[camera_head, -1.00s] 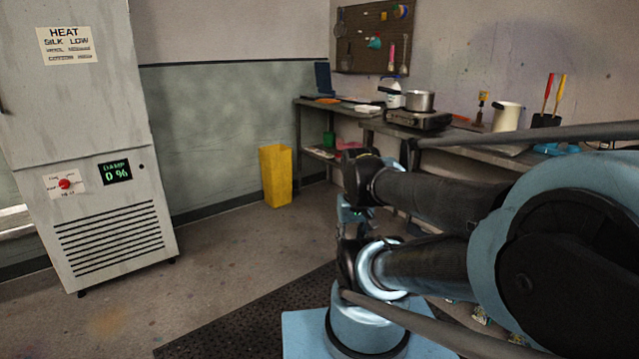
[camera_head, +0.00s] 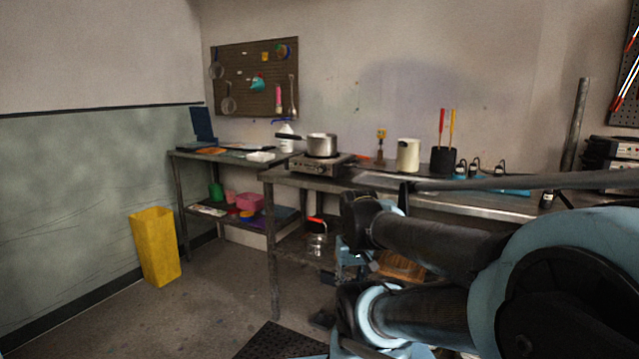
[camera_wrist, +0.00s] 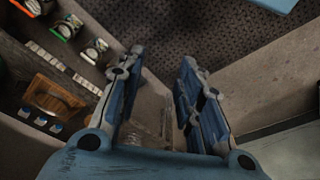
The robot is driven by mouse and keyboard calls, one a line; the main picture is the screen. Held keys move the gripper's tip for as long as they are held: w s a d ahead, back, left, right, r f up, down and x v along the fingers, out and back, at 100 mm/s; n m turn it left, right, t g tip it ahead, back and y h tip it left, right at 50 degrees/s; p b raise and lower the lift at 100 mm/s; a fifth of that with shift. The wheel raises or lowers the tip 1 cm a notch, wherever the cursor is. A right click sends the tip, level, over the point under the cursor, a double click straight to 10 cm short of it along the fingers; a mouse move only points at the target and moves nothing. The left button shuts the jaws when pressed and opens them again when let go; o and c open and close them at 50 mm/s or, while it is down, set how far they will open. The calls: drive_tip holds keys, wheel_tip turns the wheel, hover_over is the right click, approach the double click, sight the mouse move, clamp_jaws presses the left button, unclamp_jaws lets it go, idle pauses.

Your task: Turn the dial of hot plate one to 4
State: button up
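A silver hot plate (camera_head: 321,165) stands on the metal bench in the head view, with a steel saucepan (camera_head: 321,146) on top. Its front panel faces the room, but the dial and its numbers are too small to read. I cannot tell whether it is marked as hot plate one. My gripper (camera_wrist: 161,58) shows in the wrist view with its two blue fingers apart and nothing between them. It points down towards the floor. In the head view it is mostly hidden by my arm, low in front of the bench and away from the hot plate.
The bench (camera_head: 500,205) also bears a cream canister (camera_head: 408,155) and a black holder (camera_head: 443,160) with red and yellow handles. A yellow bin (camera_head: 155,248) stands on the floor at left.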

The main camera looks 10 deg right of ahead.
sight(320, 171)
drive_tip(key=shift+a, duration=0.15)
drive_tip(key=o, duration=0.3)
drive_tip(key=shift+o, duration=0.5)
drive_tip(key=shift+s+r, duration=0.25)
drive_tip(key=shift+r, duration=0.05)
drive_tip(key=w+d+r+n+t+h, duration=0.25)
drive_tip(key=w+r+n+h, duration=0.35)
drive_tip(key=w, duration=0.6)
drive_tip(key=w+d+r+n+t+h, duration=0.25)
drive_tip(key=w+r+n, duration=0.35)
drive_tip(key=w, duration=0.7)
drive_tip(key=w+a+r+n+t+h, duration=0.15)
drive_tip(key=w+a+n+t, duration=0.25)
drive_tip(key=w+a+n, duration=0.4)
drive_tip(key=w+a+r+n+t+h, duration=0.1)
drive_tip(key=w+a+r+n+t, duration=0.15)
drive_tip(key=w+a+n, duration=0.6)
drive_tip(key=w+d, duration=0.4)
drive_tip(key=w, duration=0.1)
drive_tip(key=w+d+m, duration=0.1)
drive_tip(key=w+d, duration=0.2)
drive_tip(key=w, duration=0.2)
drive_tip(key=w+d+m+t, duration=0.1)
drive_tip(key=w+d, duration=0.3)
drive_tip(key=w, duration=0.1)
drive_tip(key=shift+w+d+f, duration=0.2)
drive_tip(key=shift+d, duration=0.1)
